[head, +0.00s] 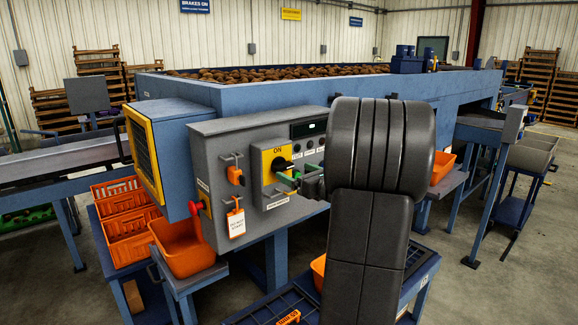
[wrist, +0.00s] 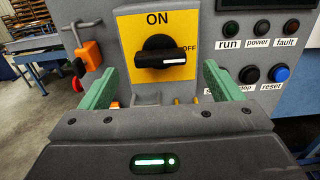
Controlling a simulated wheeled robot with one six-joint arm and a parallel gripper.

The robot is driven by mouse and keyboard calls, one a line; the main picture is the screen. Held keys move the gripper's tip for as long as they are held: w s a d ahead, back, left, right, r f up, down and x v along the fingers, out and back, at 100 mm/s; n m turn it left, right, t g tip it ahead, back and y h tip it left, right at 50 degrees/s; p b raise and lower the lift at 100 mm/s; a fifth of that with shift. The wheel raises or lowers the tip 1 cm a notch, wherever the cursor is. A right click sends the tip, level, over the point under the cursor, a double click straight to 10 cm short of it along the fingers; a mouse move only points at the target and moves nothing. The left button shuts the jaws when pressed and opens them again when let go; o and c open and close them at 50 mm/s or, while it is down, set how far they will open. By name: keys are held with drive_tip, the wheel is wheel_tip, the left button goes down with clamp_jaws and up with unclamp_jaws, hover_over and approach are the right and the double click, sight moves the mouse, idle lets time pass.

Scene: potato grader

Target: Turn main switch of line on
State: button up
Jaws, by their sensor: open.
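The main switch is a black rotary knob (head: 281,164) on a yellow plate (head: 268,156) on the grey control panel. In the wrist view the knob (wrist: 160,59) lies level, and its white mark points right, toward OFF. ON is printed above it on the plate (wrist: 128,30). My gripper (head: 290,180) is in front of the switch in the head view. In the wrist view my gripper (wrist: 158,82) is open, its green fingers apart, left and right of the knob and a little below it. Nothing is between the fingers that I can see held.
An orange padlock (head: 235,176) and a white tag (head: 236,223) hang left of the switch. A red button (head: 195,207) is on the panel's left side. Right of the switch are the run light (wrist: 231,28) and blue reset button (wrist: 281,73). Orange crates (head: 130,240) stand left.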

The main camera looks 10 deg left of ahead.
sight(286, 168)
drive_tip(key=shift+p+x, duration=0.35)
drive_tip(key=shift+x, duration=1.95)
drive_tip(key=shift+c, duration=0.3)
drive_tip(key=c, duration=0.9)
